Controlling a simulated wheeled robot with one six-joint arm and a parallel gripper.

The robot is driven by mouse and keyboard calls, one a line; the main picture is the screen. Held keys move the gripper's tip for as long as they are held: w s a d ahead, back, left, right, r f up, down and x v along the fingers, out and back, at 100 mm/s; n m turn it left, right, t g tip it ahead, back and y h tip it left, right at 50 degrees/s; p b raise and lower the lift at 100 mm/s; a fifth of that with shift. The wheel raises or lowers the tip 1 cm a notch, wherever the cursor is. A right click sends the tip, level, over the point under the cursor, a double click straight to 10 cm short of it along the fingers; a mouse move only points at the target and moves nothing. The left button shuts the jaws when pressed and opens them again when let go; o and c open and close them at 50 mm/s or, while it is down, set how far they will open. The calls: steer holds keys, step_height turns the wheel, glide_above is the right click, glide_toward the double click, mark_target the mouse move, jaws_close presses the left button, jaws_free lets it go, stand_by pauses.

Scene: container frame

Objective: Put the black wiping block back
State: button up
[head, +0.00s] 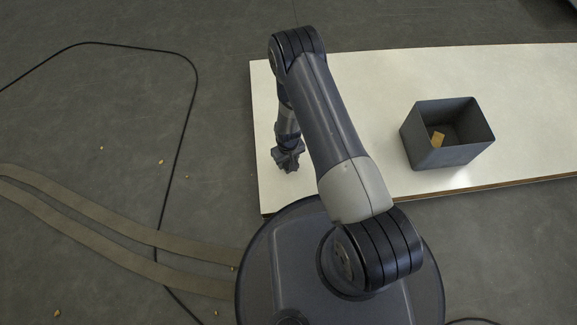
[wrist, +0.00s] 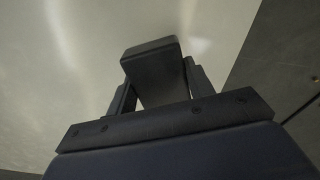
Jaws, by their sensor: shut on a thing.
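My gripper (wrist: 158,88) is shut on the black wiping block (wrist: 152,55), which sits between the two fingers in the wrist view. The block is dark, with a flat, slightly rounded top end. In the head view my gripper (head: 288,163) is low over the left end of the white table, near its front-left corner. The block cannot be made out there against the dark gripper. I cannot tell whether the block touches the table.
A dark grey open box (head: 450,152) stands on the right part of the white table (head: 375,80), with a small yellowish piece (head: 438,139) inside. A black cable (head: 196,90), flat brown strips (head: 120,228) and several small crumbs lie on the floor at left.

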mark_target(288, 165)
steer(key=shift+f+b, duration=0.7)
steer(key=shift+f, duration=1.15)
steer(key=shift+f, duration=0.2)
steer(key=o, duration=0.9)
steer(key=shift+o, duration=0.2)
step_height(288, 165, up, 12)
steer(key=p, duration=0.5)
steer(key=shift+r, duration=0.25)
steer(key=shift+f, duration=0.15)
